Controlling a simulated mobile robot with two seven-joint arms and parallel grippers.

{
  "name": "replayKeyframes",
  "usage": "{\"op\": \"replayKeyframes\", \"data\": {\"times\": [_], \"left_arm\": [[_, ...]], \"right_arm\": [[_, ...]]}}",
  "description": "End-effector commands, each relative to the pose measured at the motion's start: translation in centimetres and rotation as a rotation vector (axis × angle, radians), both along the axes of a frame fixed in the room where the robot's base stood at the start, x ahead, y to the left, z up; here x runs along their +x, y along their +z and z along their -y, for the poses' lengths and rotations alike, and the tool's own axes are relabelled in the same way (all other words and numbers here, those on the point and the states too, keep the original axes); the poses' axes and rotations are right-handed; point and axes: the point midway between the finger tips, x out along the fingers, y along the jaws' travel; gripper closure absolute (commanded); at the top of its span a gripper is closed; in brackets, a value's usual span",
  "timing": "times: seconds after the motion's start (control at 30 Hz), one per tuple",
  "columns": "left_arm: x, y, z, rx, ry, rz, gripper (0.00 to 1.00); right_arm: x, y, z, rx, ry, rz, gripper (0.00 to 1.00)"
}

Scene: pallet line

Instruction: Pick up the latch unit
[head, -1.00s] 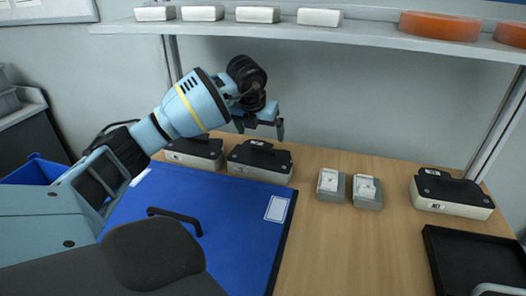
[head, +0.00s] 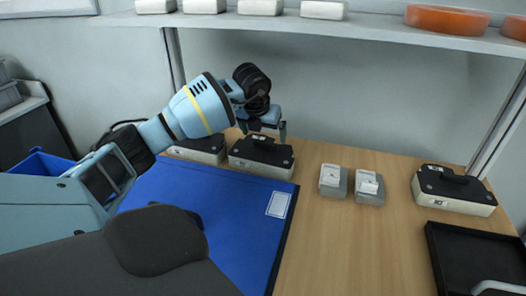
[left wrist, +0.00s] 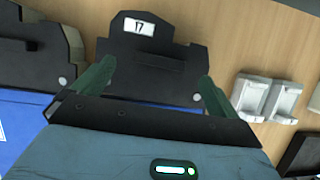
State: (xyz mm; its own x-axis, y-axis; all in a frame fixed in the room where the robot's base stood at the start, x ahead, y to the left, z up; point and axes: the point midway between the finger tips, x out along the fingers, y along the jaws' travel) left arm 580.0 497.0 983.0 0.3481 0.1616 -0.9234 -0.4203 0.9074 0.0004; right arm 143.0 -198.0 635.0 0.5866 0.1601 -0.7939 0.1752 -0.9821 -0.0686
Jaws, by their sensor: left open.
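Several black-topped, pale-sided units stand on the wooden table; I cannot tell from their labels which one is the latch unit. My left gripper (head: 263,133) is open and empty, pointing down just above the middle-left unit (head: 261,158). In the left wrist view this unit (left wrist: 148,66) has a small white label, and my open fingers (left wrist: 156,76) appear on either side of its black top. Another unit (head: 203,150) stands to its left, partly behind my arm. A third (head: 453,191) stands at the right. My right gripper is out of view.
A blue mat (head: 230,225) covers the left of the table. Two small grey-white holders (head: 333,180) (head: 369,189) stand mid-table. A black tray (head: 436,262) is at the lower right. A shelf (head: 300,27) with white blocks and orange discs runs above the back.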

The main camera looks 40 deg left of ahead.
Motion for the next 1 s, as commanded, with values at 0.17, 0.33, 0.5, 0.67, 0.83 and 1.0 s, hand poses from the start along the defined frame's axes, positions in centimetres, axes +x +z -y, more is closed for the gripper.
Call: {"op": "replayKeyframes", "data": {"times": [0.17, 0.33, 0.5, 0.67, 0.83, 1.0], "left_arm": [[0.7, -2.4, -0.2, -0.001, 0.001, -0.002, 0.02], [1.1, -3.3, -0.4, 0.000, 0.000, 0.000, 0.02], [1.1, -3.3, -0.4, 0.000, -0.001, 0.000, 0.02], [1.1, -3.2, -0.4, 0.000, 0.000, 0.000, 0.19], [1.0, -3.2, -0.4, 0.000, 0.000, 0.000, 0.41], [1.1, -3.2, -0.4, 0.000, 0.000, 0.000, 0.63]], "right_arm": [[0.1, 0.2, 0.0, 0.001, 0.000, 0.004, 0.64], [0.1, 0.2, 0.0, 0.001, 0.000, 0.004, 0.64], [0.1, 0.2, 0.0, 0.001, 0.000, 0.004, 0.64], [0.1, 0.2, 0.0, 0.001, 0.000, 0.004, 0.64], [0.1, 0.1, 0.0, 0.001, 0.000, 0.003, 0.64], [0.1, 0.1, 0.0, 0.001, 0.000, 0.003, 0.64]]}}
